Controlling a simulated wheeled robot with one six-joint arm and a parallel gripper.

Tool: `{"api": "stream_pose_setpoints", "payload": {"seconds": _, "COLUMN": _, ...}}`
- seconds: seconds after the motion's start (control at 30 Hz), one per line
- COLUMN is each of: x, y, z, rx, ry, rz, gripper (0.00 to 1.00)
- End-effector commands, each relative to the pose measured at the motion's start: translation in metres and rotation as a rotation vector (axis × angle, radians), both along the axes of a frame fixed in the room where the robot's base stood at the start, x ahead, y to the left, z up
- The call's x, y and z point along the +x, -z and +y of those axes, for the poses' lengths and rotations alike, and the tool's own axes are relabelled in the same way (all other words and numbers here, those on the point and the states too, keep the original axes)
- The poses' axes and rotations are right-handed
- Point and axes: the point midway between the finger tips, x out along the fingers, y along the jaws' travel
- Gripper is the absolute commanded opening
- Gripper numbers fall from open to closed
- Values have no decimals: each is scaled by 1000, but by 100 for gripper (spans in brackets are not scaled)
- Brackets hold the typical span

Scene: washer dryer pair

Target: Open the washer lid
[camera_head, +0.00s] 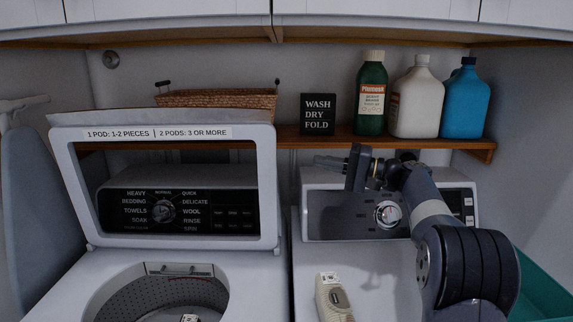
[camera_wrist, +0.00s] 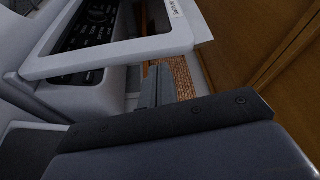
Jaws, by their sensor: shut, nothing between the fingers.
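The washer lid (camera_head: 268,190) stands raised and upright at the back of the washer (camera_head: 262,285), with the control panel showing through its window. The round drum opening (camera_head: 160,285) below it is uncovered. My gripper (camera_head: 322,161) is shut and empty, to the right of the lid, in front of the dryer's control panel, and a gap shows between them. In the wrist view, my gripper (camera_wrist: 157,72) is partly hidden by my own wrist housing. The lid's white frame (camera_wrist: 120,55) shows at upper left there.
The dryer (camera_head: 385,265) is on the right, with a beige container (camera_head: 333,297) on its top. A wooden shelf (camera_head: 350,139) behind holds a basket (camera_head: 215,99), a sign and several bottles. Cabinets hang above. An ironing board (camera_head: 35,200) stands at left.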

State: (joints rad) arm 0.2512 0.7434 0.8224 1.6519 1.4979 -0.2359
Motion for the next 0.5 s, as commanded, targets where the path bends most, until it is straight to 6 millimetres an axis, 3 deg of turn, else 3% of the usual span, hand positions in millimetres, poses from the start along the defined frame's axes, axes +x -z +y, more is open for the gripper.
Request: {"api": "stream_pose_setpoints", "payload": {"seconds": 0.5, "x": 27, "y": -9, "z": 83, "rx": 0, "ry": -4, "rz": 1, "gripper": 0}}
